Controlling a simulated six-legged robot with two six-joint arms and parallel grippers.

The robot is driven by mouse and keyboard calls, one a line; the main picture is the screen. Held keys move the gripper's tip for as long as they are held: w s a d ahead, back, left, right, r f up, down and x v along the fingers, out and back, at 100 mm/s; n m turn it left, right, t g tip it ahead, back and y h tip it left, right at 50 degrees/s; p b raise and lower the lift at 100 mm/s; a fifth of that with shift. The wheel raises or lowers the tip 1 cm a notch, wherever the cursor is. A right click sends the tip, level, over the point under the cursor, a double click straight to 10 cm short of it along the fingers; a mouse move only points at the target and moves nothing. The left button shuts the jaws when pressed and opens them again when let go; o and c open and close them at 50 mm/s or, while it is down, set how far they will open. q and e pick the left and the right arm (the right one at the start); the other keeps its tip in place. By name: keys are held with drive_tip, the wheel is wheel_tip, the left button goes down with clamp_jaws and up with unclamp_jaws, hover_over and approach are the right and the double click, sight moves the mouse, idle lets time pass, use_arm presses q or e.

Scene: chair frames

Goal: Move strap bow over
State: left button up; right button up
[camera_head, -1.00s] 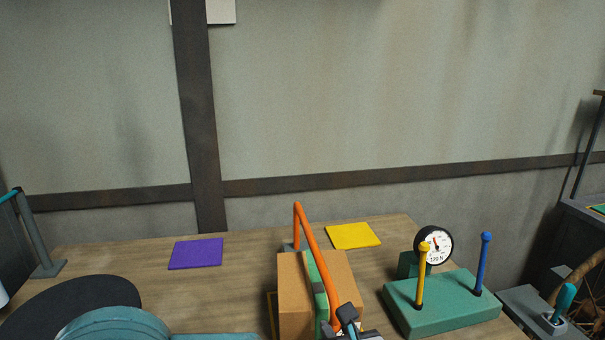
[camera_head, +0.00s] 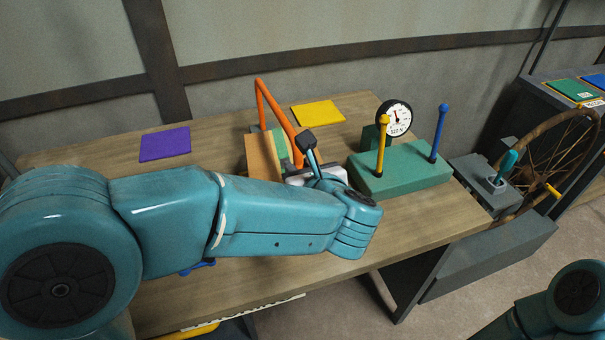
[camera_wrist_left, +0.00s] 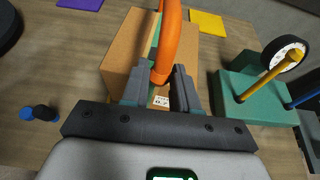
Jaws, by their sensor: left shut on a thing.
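The strap bow (camera_head: 280,118) is an orange bent bar over a brown block (camera_head: 258,156) with a green band. In the left wrist view the bow (camera_wrist_left: 170,38) runs down between my fingers, above the block (camera_wrist_left: 122,55). My left gripper (camera_head: 303,163) is shut on the bow's near end; my left arm partly hides the block. A purple pad (camera_head: 165,144) lies left of the block and a yellow pad (camera_head: 317,113) behind it to the right. My right gripper is out of view.
A green stand (camera_head: 405,172) with a yellow post, a blue post and a round dial gauge (camera_head: 394,118) stands close to the right. A grey unit with a teal lever (camera_head: 505,166) and a spoked wheel are beyond the table's right edge.

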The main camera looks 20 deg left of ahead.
sight(294, 134)
use_arm(q)
drive_tip(key=shift+w+a+r+p, duration=0.25)
drive_tip(key=shift+w+r+p, duration=0.2)
drive_tip(key=shift+r, duration=0.5)
drive_tip(key=shift+w+a+r+p, duration=0.3)
drive_tip(key=shift+w+r+p, duration=0.15)
drive_tip(key=shift+r, duration=0.45)
drive_tip(key=shift+w+a+r+p, duration=0.3)
drive_tip(key=shift+r+p, duration=0.25)
drive_tip(key=shift+r, duration=0.4)
drive_tip(key=shift+w+a+r+p, duration=0.2)
drive_tip(key=shift+w+r+p, duration=0.2)
drive_tip(key=shift+r, duration=0.3)
drive_tip(key=shift+w+a+r+p, duration=0.4)
drive_tip(key=shift+w+r+p, duration=0.15)
drive_tip(key=shift+r, duration=0.2)
drive_tip(key=shift+w+a+r+p, duration=0.35)
drive_tip(key=shift+w+r+p, duration=0.2)
drive_tip(key=shift+r, duration=0.15)
drive_tip(key=w+a+r+p, duration=0.2)
drive_tip(key=w+r+p, duration=0.1)
drive_tip(key=w+r, duration=0.1)
drive_tip(key=shift+a+r+p, duration=0.25)
drive_tip(key=shift+a+p, duration=0.05)
